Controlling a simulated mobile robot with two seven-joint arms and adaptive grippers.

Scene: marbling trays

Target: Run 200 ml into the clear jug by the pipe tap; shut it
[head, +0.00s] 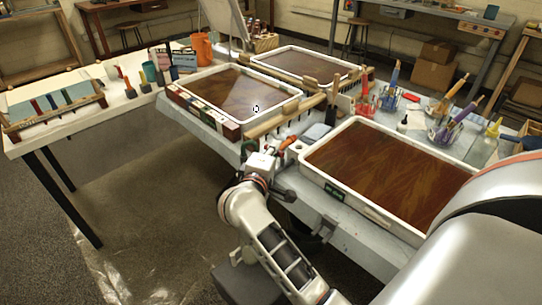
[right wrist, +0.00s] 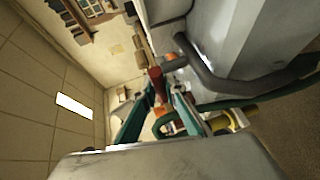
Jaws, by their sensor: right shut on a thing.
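My right gripper (head: 271,152) is at the near edge of the middle table, beside the small pipework between the trays. In the right wrist view, the green fingers of my right gripper (right wrist: 163,93) close around a red tap handle (right wrist: 155,78). The handle sits by an orange-brown fitting (right wrist: 174,63) on a grey pipe (right wrist: 215,82). In the head view an orange-red part of the tap (head: 288,142) shows just beyond the gripper. I cannot make out the clear jug or any water level with certainty. My left gripper is not in view.
A white-rimmed tray (head: 318,178) of brown liquid lies right of the gripper; another tray (head: 236,127) lies beyond it to the left. Brushes in jars (head: 388,98) stand behind. A white side table (head: 70,129) is at the left. Open floor lies between the tables.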

